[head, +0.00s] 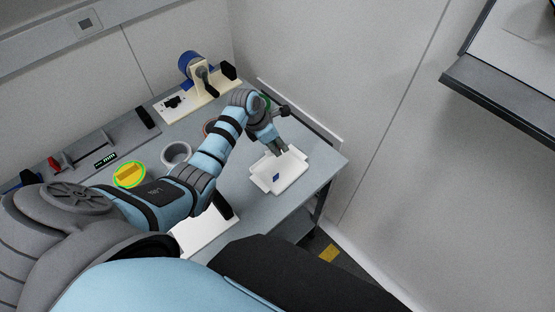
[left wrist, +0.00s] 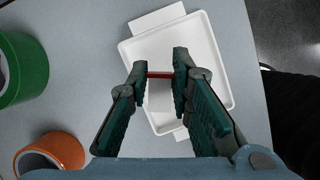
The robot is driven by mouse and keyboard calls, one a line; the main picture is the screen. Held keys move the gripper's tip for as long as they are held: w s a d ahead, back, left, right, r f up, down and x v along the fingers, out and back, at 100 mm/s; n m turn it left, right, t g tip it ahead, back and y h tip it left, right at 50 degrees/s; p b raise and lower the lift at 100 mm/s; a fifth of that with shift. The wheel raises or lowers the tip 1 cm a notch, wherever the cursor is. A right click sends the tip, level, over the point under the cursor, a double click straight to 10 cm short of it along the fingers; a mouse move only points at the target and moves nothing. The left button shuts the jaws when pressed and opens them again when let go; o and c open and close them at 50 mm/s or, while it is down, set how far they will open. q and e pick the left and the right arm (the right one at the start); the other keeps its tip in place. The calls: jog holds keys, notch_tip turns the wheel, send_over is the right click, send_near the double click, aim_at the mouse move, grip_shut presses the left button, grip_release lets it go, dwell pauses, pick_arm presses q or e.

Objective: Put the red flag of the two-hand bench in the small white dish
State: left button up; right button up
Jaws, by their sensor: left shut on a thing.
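The small white dish (head: 292,176) lies near the right end of the grey bench, with a small blue patch inside it. It also shows in the left wrist view (left wrist: 213,80), under my left gripper. My left gripper (head: 281,151) is over the dish's far part. In the left wrist view its fingertips (left wrist: 160,68) are shut on a thin red piece, the red flag (left wrist: 160,75). The flag is seen almost edge-on. I cannot tell its height above the dish floor. In the head view the fingers hide the flag. My right gripper is not in view.
A green ring (left wrist: 22,70) and an orange ring (left wrist: 52,155) lie left of the dish in the left wrist view. A grey ring (head: 176,153) and a yellow round thing with a green rim (head: 129,174) are farther left. A blue-and-cream device (head: 205,88) stands at the back.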

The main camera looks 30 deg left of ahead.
aim_at(281, 162)
pick_arm(q)
notch_tip(281, 162, down, 7)
jog(key=shift+r+b, duration=0.15)
jog(key=shift+b, duration=0.8)
jog(key=shift+r, duration=0.1)
jog(key=o, duration=0.7)
jog(key=p+v, duration=0.4)
jog(key=v, duration=0.8)
jog(key=shift+p, duration=0.3)
